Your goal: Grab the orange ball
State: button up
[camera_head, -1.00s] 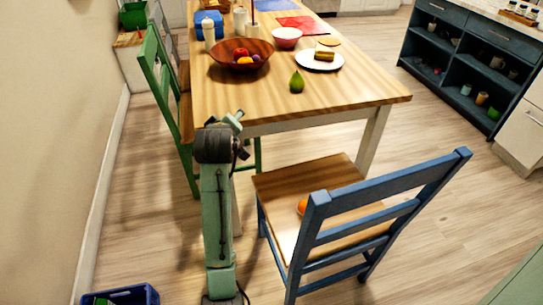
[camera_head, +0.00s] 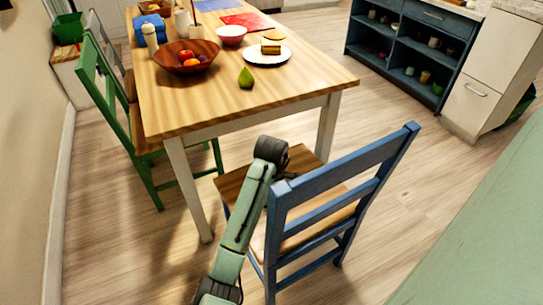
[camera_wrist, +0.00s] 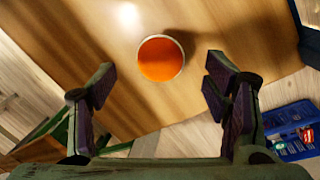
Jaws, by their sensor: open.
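The orange ball (camera_wrist: 161,59) lies on the wooden seat of the blue chair. In the wrist view it sits ahead of my gripper (camera_wrist: 158,83), a little above the line between the fingertips. The ball is apart from both fingers. In the head view the ball is hidden behind my arm and the chair back, and my gripper's fingers are hidden too. The blue chair (camera_head: 345,170) stands at the near end of the table.
The chair's back slats rise close to the right of my arm. The wooden table (camera_head: 200,105) stands behind, bearing a fruit bowl (camera_head: 168,65), a green pear (camera_head: 246,78) and a plate (camera_head: 283,60). A blue crate (camera_wrist: 290,130) shows at the wrist view's right.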

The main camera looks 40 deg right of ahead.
jog(key=shift+w+d+f, duration=0.1)
jog(key=shift+w+f, duration=0.05)
jog(key=shift+f, duration=0.75)
jog(key=shift+w+d+f, duration=0.1)
jog(key=shift+w+f, duration=0.1)
jog(key=shift+f, duration=0.7)
jog(key=shift+w+f, duration=0.15)
jog(key=shift+f, duration=0.75)
jog(key=shift+c, duration=0.5)
jog(key=c, duration=1.1)
jog(key=shift+r, duration=0.1)
